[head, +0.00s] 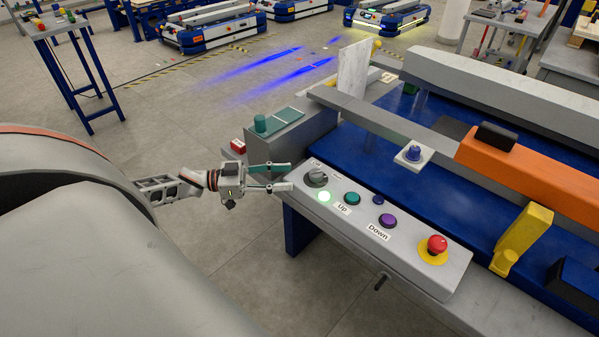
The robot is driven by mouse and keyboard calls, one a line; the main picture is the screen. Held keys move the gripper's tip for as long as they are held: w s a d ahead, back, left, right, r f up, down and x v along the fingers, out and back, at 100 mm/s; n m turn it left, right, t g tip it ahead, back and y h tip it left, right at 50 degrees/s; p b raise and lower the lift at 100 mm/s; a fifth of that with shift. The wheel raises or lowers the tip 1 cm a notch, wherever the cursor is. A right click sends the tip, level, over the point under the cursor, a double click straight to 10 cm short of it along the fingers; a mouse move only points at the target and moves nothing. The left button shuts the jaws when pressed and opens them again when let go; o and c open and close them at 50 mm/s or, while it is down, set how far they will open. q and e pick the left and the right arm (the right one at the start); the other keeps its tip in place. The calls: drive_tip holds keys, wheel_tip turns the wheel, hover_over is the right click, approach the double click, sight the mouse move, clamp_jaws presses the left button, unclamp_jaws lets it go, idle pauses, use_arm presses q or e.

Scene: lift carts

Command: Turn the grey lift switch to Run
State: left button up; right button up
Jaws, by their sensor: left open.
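The grey lift switch (316,178) is a round rotary knob at the left end of the sloped control panel (410,259). Small labels lie beside it, too small to read fully. My left gripper (290,177) is open, with its two fingers pointing right toward the knob. The fingertips are just left of the knob and look apart from it, though the exact gap is hard to judge. My right gripper is not in view.
The panel also carries a lit green-white lamp (324,197), a green Up button (352,198), a purple Down button (388,220) and a red emergency stop (436,245). A teal-topped grey box (285,124) and a small red block (238,146) sit behind my gripper.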

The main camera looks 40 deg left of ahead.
use_arm(q)
drive_tip(key=shift+v, duration=1.1)
